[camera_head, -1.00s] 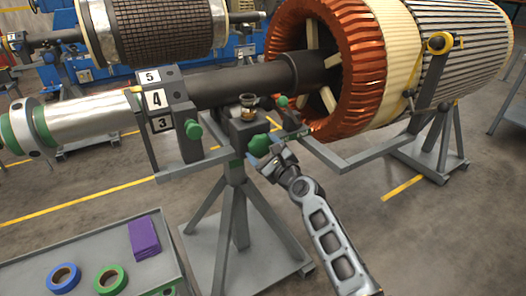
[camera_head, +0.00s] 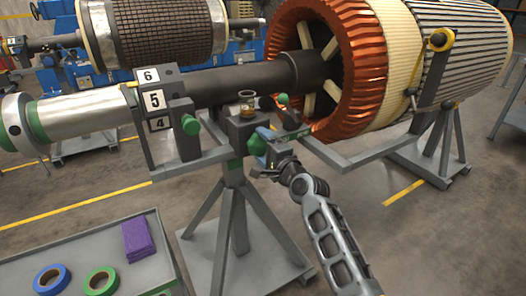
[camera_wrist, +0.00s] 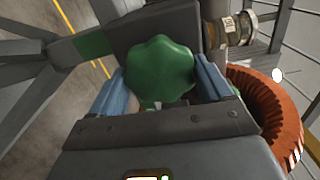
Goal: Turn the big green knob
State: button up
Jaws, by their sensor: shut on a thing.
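The big green knob (camera_head: 257,145) sits on the front of the grey block on top of the stand, below the dark shaft. In the wrist view the lobed green knob (camera_wrist: 161,69) lies between the two blue fingers of my gripper (camera_wrist: 160,82). My gripper (camera_head: 268,142) reaches it from the right front and is shut on it. The fingers hide part of the knob in the head view. A number block (camera_head: 155,100) on the shaft holder shows 6, 5 and 4, with 5 in the middle.
Smaller green knobs sit on the number block's holder (camera_head: 190,124) and to the right (camera_head: 283,99). The copper rotor ring (camera_head: 340,65) is close right. A cart (camera_head: 90,265) holds tape rolls and a purple cloth.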

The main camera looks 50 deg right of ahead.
jog(key=n+b, duration=0.3)
jog(key=n, duration=0.2)
jog(key=shift+f+n, duration=0.15)
jog(key=shift+n, duration=0.15)
jog(key=n+b, duration=0.3)
jog(key=n, duration=0.2)
jog(key=n+b, duration=0.1)
jog(key=n, duration=0.2)
jog(key=n+b, duration=0.2)
jog(key=shift+r+n, duration=0.2)
jog(key=shift+n, duration=0.2)
jog(key=shift+a+r+n+b, duration=0.15)
jog(key=shift+n+b, duration=1.05)
jog(key=shift+n, duration=1)
jog(key=o, duration=1)
jog(key=shift+c, duration=0.2)
